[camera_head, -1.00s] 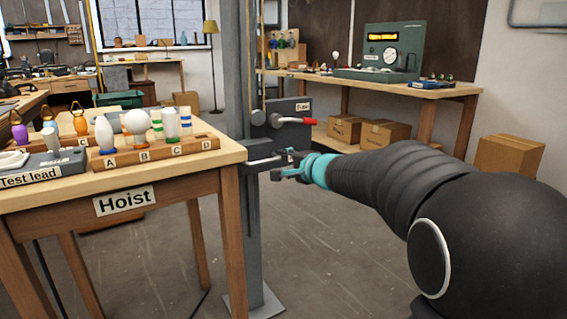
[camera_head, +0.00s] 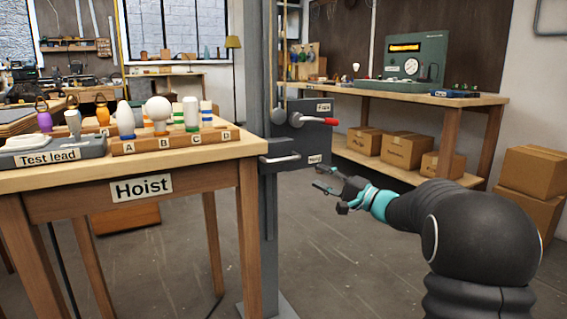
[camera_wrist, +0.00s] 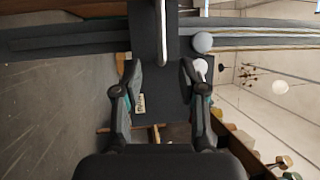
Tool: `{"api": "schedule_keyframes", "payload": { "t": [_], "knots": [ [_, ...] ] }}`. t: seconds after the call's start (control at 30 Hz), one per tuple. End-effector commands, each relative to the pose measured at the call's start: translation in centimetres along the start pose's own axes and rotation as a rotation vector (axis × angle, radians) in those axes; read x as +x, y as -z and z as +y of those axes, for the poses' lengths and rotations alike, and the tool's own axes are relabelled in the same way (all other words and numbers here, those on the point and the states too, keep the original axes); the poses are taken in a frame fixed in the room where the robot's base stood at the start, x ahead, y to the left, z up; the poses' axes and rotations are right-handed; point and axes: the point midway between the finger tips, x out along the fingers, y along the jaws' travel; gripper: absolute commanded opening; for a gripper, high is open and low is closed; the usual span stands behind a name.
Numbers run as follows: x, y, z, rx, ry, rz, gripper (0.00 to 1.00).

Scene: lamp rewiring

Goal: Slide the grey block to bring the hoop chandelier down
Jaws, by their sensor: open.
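A dark grey block (camera_head: 302,138) sits on the tall grey post (camera_head: 258,220), with labels and a red-tipped lever (camera_head: 315,121). I cannot tell for certain which part slides. My gripper (camera_head: 332,190) is open and empty, to the right of and below the handle, apart from it. In the wrist view, my open fingers (camera_wrist: 160,82) frame a dark plate with a silver bar (camera_wrist: 161,35) above. A small branched fixture (camera_wrist: 247,73) shows at the right there; I cannot tell if it is the hoop chandelier.
The wooden table (camera_head: 60,183) labelled Hoist stands left of the post, holding a bulb rack (camera_head: 175,143) and a test lead box (camera_head: 52,150). A workbench (camera_head: 410,94) with cartons stands behind at right. Floor between is clear.

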Motion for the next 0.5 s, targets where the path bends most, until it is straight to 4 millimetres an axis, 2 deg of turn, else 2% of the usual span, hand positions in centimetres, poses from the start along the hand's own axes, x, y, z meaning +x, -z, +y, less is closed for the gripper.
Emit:
{"api": "schedule_keyframes", "payload": {
  "t": [0.17, 0.5],
  "knots": [
    [1.2, -0.2, -0.2, -0.012, 0.007, -0.01, 0.41],
    [7.3, -0.3, -0.1, -0.01, 0.005, -0.01, 0.41]
  ]
}}
